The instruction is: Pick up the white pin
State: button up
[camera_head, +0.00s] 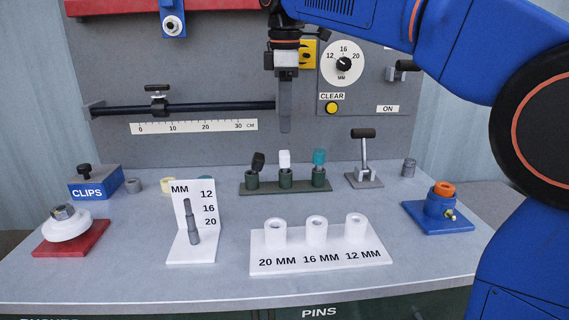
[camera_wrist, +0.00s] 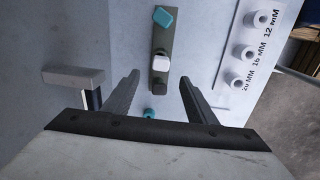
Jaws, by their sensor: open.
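The white pin (camera_head: 285,158) stands upright in the middle socket of a dark green rack (camera_head: 246,187). A black pin (camera_head: 258,162) tilts in the socket to its left and a teal pin (camera_head: 319,158) stands to its right. In the wrist view the white pin (camera_wrist: 161,58) shows beyond the fingertips, roughly between their lines. My gripper (camera_head: 285,125) points down above the white pin, apart from it. In the wrist view my gripper (camera_wrist: 158,82) has its two fingers spread wide with nothing between them.
A white block with three hollow cylinders (camera_head: 321,262) stands in front of the rack. A white size gauge (camera_head: 206,257) stands front left. A lever (camera_head: 363,150) is close on the rack's right. A panel (camera_head: 230,148) rises behind.

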aim_at(285, 153)
jog(key=f, duration=0.7)
jog(key=w+f, duration=0.1)
jog(key=f, duration=0.2)
jog(key=shift+d+f, duration=0.1)
jog(key=shift+f, duration=0.3)
jog(key=c, duration=1.2)
